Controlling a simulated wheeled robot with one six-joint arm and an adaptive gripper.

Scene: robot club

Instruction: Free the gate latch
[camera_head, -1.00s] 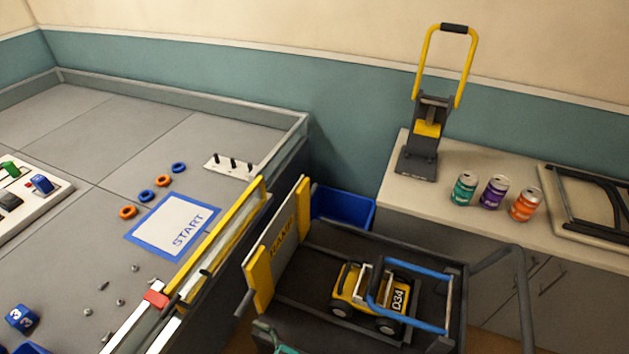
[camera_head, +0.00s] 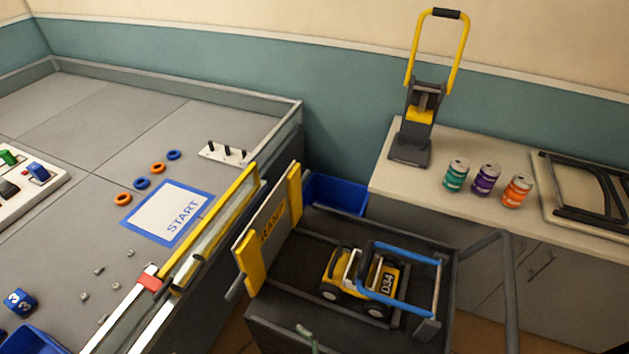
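The gate appears to be the clear panel with a yellow top rail (camera_head: 212,228) along the near right edge of the grey arena table. A small red block (camera_head: 149,281) sits at its near end, where pale rails (camera_head: 120,312) meet it. Small dark parts (camera_head: 178,286) show beside the red block; I cannot tell which piece is the latch or whether it is engaged. My gripper is not in view.
A dark cart holds a yellow toy vehicle (camera_head: 357,281) marked D34 behind a blue bar (camera_head: 400,255); its ramp board (camera_head: 268,232) stands upright. A blue bin (camera_head: 338,194) is behind. A lever press (camera_head: 416,130) and cans (camera_head: 485,180) stand on the counter. Loose screws (camera_head: 99,271) lie on the table.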

